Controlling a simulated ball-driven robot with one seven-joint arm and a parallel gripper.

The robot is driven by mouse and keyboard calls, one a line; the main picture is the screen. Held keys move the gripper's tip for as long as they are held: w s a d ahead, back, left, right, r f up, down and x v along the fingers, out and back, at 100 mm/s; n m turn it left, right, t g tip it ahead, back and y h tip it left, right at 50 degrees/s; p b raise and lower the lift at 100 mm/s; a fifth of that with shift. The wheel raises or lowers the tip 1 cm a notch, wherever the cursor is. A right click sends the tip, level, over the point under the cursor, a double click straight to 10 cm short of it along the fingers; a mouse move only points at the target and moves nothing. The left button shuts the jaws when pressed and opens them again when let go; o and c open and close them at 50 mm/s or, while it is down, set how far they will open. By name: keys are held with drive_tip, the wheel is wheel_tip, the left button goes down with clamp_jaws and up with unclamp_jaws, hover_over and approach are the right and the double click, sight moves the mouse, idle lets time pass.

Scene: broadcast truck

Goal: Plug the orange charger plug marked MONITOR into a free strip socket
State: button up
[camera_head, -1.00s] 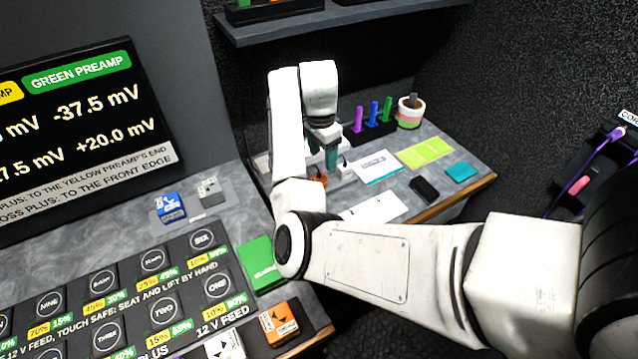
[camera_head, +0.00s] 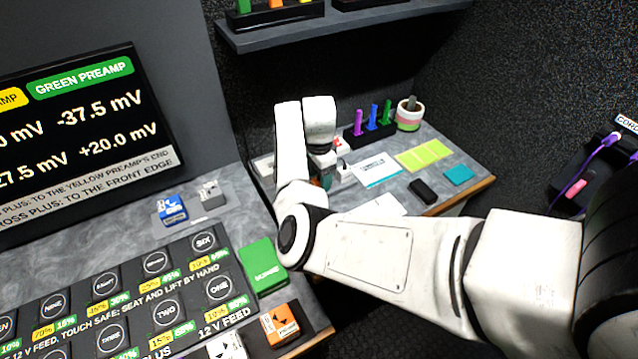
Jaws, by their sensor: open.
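My gripper (camera_head: 326,181) is mostly hidden behind my own arm links; only a teal part of it shows, low over the back of the desk. It is open. A pale strip-like thing (camera_head: 264,167) shows in part left of my arm, and a white piece (camera_head: 344,173) with red above it shows right of my gripper. I cannot tell whether these are one socket strip, and no free socket can be made out. No orange plug marked MONITOR can be read; the area at my fingertips is hidden.
An orange block (camera_head: 282,326) and a green block (camera_head: 263,262) lie at the front, beside the black numbered panel (camera_head: 130,290). A blue block (camera_head: 172,209) stands behind it. A black case (camera_head: 423,191), cards (camera_head: 376,168) and a striped pot (camera_head: 409,114) are at right. A shelf (camera_head: 345,27) overhangs.

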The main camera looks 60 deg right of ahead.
drive_tip(key=shift+f, duration=0.9)
drive_tip(key=c, duration=1.1)
